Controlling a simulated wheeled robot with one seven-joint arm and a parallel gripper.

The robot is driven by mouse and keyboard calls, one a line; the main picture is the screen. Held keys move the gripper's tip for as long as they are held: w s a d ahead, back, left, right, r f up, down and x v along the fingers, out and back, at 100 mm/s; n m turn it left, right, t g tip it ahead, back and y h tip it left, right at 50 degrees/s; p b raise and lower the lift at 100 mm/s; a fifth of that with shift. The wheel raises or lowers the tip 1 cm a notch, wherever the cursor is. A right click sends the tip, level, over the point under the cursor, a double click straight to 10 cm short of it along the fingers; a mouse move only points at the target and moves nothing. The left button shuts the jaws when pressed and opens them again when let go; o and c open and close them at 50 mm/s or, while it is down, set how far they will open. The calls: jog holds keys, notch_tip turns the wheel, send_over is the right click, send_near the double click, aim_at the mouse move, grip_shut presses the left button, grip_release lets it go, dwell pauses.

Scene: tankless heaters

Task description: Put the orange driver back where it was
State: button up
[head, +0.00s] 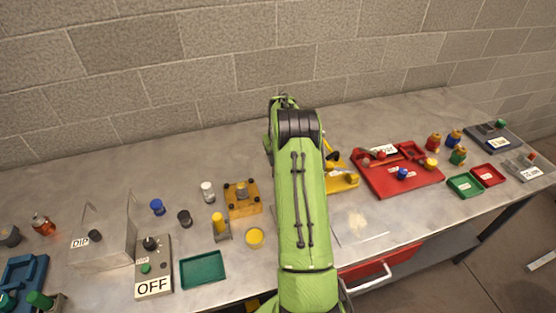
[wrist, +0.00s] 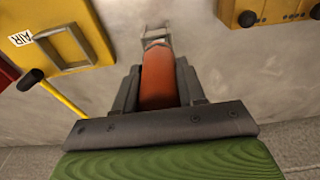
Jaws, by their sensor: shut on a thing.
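My gripper (wrist: 157,72) is shut on the orange driver (wrist: 160,82), whose rounded orange handle shows between the two dark fingers in the wrist view. The rest of the driver is hidden by the fingers and palm. A small grey metal holder (wrist: 156,36) stands on the bench just beyond the handle's end. I cannot tell whether handle and holder touch. In the head view my green arm hides the gripper, the driver and this holder.
A yellow plate marked AIR (wrist: 62,38) with a black-knobbed lever (wrist: 32,79) lies on one side. A yellow block with knobs (wrist: 268,12) lies on the other. In the head view a red tray (head: 400,180) lies farther right, and a green tray (head: 203,269) at front left.

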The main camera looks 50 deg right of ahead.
jog(key=shift+f, duration=0.2)
jog(key=shift+f, duration=0.15)
jog(key=o, duration=1.1)
jog(key=shift+c, duration=0.2)
